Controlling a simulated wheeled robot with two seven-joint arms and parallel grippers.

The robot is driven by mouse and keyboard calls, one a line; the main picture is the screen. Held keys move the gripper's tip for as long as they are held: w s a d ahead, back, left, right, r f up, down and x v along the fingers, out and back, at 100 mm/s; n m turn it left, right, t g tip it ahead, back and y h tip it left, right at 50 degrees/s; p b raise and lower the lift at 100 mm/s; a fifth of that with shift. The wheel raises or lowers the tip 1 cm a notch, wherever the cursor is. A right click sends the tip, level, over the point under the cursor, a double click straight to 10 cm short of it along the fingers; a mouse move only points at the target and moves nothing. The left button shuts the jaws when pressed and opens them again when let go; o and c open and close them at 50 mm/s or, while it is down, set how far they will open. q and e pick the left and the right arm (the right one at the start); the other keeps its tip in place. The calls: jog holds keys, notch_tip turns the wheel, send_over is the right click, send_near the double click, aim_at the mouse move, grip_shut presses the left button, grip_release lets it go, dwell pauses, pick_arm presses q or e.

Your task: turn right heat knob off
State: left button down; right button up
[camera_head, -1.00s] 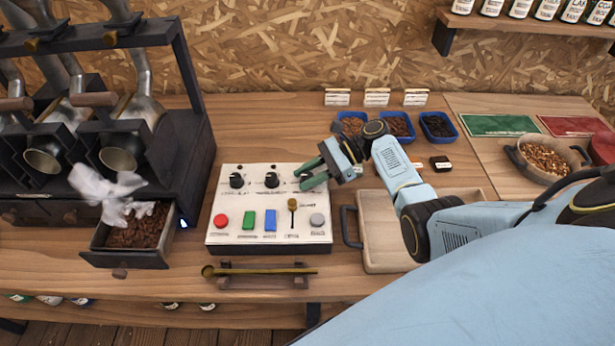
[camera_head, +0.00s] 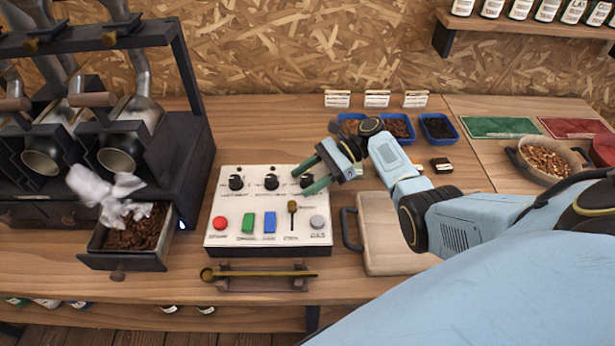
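The white control panel (camera_head: 268,231) stands on the wooden counter with three black knobs along its top row. The left knob (camera_head: 236,182) and middle knob (camera_head: 271,181) show clearly. The right knob (camera_head: 306,180) is partly hidden by my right gripper (camera_head: 303,180). That gripper has green fingers, which are apart, one above and one below the knob. I cannot tell whether they touch it. Below are a red button, a green and a blue switch, a brass lever and a grey button. My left gripper is not in view.
A dark roaster (camera_head: 110,140) with an open bean drawer (camera_head: 125,260) stands left of the panel. A brass scoop (camera_head: 260,273) lies on a rest in front. A wooden tray (camera_head: 385,235) is at right, under my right arm. Blue bean trays (camera_head: 438,127) stand behind.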

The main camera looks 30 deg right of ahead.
jog(key=b+v, duration=0.1)
jog(key=v, duration=1.2)
jog(key=shift+d, duration=0.2)
